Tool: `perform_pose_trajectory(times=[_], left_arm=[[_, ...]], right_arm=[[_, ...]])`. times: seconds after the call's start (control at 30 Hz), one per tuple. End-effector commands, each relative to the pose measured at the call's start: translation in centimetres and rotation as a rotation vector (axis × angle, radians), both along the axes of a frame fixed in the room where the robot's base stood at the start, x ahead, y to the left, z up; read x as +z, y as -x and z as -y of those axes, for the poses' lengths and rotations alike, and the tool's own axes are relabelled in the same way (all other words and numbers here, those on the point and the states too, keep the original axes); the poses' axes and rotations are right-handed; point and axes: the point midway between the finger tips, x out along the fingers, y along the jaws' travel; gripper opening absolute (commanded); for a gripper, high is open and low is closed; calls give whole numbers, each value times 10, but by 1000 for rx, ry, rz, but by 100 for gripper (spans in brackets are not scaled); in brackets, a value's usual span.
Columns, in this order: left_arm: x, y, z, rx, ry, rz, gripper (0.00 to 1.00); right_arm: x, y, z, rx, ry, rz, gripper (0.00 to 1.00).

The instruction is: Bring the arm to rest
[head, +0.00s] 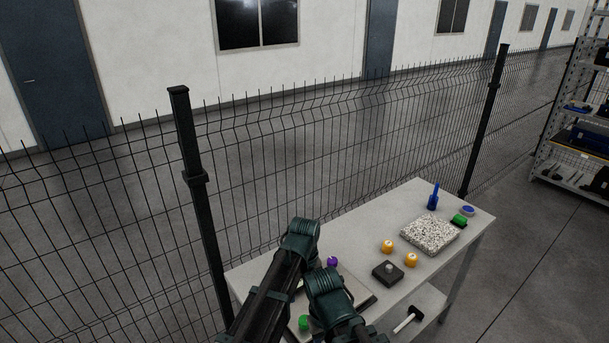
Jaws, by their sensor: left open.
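My left arm is folded over the near left end of a grey workbench (345,237). Its forearm rises from the bottom edge, and its wrist bends back down toward the lower edge. My left gripper (364,332) is low in the picture, partly cut off by the bottom edge. No object shows in it, and its fingertips are hard to make out. My right gripper is not in view.
The bench holds a speckled slab (430,234), a blue bottle (433,198), a green item (460,219), orange pieces (387,246), a dark block (388,271), a purple piece (332,262) and a green knob (304,322). A mesh fence (330,140) stands behind. A hammer (408,318) lies on the lower shelf.

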Motion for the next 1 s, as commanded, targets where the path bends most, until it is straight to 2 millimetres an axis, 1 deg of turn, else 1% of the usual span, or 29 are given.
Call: perform_pose_trajectory(times=[0.07, 0.17, 0.37, 0.4, 0.7, 0.8, 1.0], left_arm=[[0, 3, -7, 68, 1, 1, 79], [0, 11, -22, 261, 3, 7, 79], [0, 31, -63, 839, 13, 18, 79], [0, 35, -71, 958, 17, 21, 79], [0, 69, -125, 1842, 48, 29, 79], [0, 79, -139, 2093, 59, 29, 79], [1, 95, -158, 2475, 80, 25, 79]], right_arm=[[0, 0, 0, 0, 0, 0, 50], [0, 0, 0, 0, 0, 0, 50], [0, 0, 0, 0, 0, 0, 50], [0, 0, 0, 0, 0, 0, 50], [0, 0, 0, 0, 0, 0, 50], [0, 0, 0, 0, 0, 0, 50], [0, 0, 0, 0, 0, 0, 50]])
